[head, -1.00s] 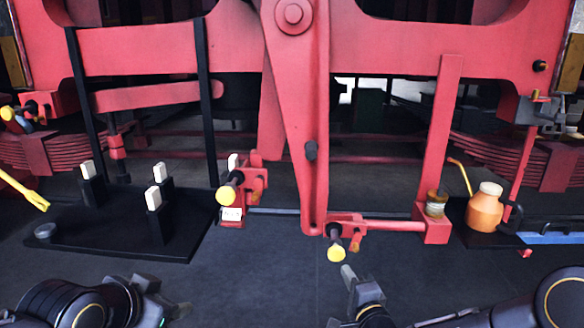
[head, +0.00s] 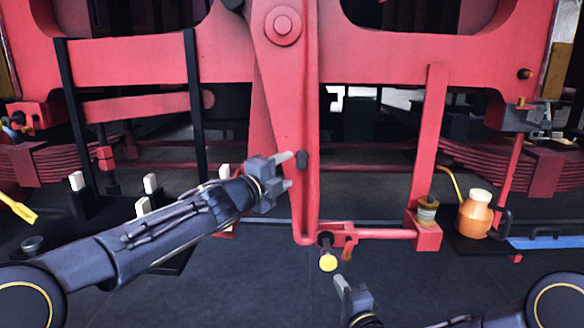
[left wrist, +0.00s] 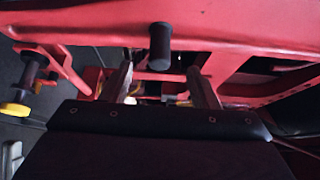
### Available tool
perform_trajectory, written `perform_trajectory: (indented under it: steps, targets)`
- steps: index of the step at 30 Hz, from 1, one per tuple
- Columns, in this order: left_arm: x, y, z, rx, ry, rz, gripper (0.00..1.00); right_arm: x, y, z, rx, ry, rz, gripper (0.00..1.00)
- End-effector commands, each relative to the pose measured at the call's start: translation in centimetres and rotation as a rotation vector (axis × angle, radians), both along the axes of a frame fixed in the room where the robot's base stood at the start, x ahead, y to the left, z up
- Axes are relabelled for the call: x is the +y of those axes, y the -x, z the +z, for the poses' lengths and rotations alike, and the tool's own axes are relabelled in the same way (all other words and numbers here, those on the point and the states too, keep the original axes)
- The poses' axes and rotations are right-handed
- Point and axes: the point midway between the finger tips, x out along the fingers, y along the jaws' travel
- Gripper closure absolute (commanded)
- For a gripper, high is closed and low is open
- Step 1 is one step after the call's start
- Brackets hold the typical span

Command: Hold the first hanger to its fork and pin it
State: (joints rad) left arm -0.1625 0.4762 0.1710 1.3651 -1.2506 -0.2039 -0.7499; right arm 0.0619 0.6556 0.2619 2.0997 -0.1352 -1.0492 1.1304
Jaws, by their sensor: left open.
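A long red hanger (head: 282,95) hangs from a round pivot, and a black handle (head: 302,160) sticks out of it partway down. My left gripper (head: 290,171) is open in front of the hanger, close to the handle. In the left wrist view the handle (left wrist: 160,45) appears beyond and between the two open fingers (left wrist: 162,82); contact cannot be told. At the hanger's lower end, a yellow-headed pin (head: 327,261) with a dark shaft sits by a red bracket (head: 375,233). My right gripper (head: 350,290) is low in front of this pin; its jaw gap is unclear.
An orange oil can (head: 474,214) and a small jar (head: 427,210) stand at the right. A black base with white-topped posts (head: 77,182) is at the left, partly behind my left arm. Black uprights (head: 194,110) stand left of the hanger. The dark floor (head: 270,285) in front is clear.

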Motion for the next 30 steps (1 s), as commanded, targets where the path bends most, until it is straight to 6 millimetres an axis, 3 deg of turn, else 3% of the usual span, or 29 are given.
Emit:
perform_trajectory:
  steps: [18, 30]
  targets:
    - [-3.5, -5.9, 0.0, 0.001, 0.005, 0.004, 0.45, 0.0, 0.0, 0.0, 0.000, 0.000, 0.000, 1.00]
    - [-4.2, -7.1, 0.0, 0.003, 0.004, 0.004, 0.45, 0.0, 0.0, 0.0, 0.000, 0.000, 0.000, 1.00]
